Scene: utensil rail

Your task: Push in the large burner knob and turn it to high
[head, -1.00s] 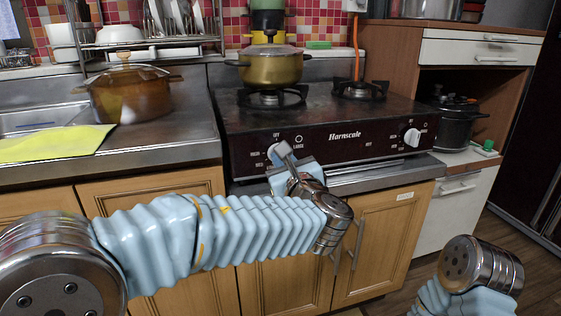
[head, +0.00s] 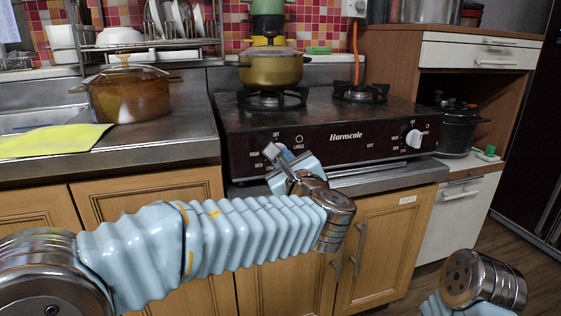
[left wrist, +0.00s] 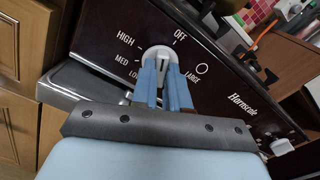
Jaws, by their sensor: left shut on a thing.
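The large burner knob (left wrist: 158,50) is a pale grey knob on the dark stove front, with OFF, HIGH, MED and LARGE printed around it. In the left wrist view my left gripper (left wrist: 164,72) has its two blue fingers shut on the knob's grip, one on each side. The fingers hide part of the knob, and I cannot tell exactly where its pointer stands. My right gripper is out of view.
A second white knob (head: 414,138) is at the right of the stove front (head: 346,148). A brass pot (head: 271,70) stands on the left burner. A brown pot (head: 128,95) is on the counter to the left. Wooden cabinet doors are below.

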